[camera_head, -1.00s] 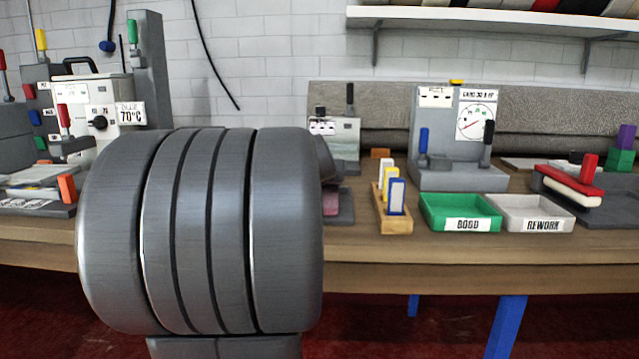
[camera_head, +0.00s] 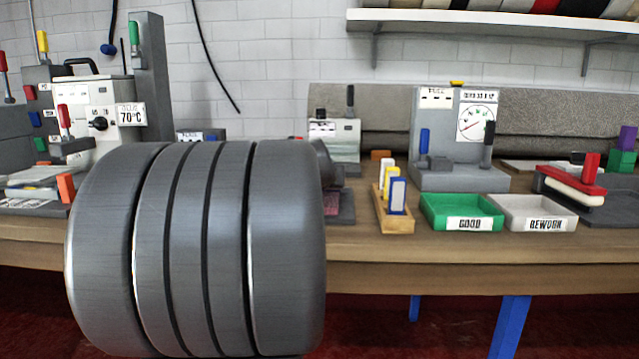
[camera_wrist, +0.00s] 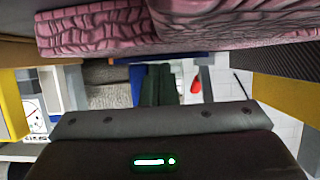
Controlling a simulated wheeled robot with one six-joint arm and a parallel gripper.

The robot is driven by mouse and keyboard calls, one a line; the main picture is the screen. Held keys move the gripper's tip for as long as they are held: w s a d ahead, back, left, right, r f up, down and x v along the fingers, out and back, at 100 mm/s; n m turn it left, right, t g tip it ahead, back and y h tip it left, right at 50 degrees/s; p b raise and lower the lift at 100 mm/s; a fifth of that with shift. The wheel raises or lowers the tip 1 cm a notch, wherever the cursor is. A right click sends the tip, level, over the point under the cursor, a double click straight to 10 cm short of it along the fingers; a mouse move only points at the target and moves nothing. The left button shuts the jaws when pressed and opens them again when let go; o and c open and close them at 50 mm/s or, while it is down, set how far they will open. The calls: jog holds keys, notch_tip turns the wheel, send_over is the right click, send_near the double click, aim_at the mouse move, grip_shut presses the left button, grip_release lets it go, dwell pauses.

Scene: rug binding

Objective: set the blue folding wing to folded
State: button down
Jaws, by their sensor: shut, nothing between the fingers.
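My gripper (camera_wrist: 158,84) shows in the wrist view as two dark fingers side by side, shut with nothing between them. A blue strip (camera_wrist: 190,56) lies just past the fingertips, under the edge of a pink textured piece (camera_wrist: 95,28). A blue upright part (camera_wrist: 137,86) stands beside the fingers on the left. I cannot tell whether these blue parts are the folding wing, or its position. I cannot tell whether the fingers touch them. In the head view my large grey arm hides the bench middle, and my gripper is hidden behind it.
The bench holds a wooden rack (camera_head: 394,222), a green GOOD tray (camera_head: 432,216), a pale REWORK tray (camera_head: 565,221) and a grey gauge stand (camera_head: 424,107). A 70°C machine (camera_head: 85,96) stands at left. A yellow part (camera_wrist: 285,98) flanks my gripper at right in the wrist view.

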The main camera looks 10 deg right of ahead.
jog(key=shift+r, duration=0.15)
notch_tip(320, 180, up, 4)
jog(key=p, duration=0.3)
jog(key=shift+p, duration=0.3)
jog(key=s+a+f, duration=0.1)
jog(key=s, duration=0.2)
jog(key=s+f, duration=0.1)
jog(key=s, duration=0.2)
jog(key=s+a+f+b, duration=0.1)
jog(key=s, duration=0.2)
jog(key=shift+s+a+f, duration=0.1)
jog(key=shift+a+f, duration=0.2)
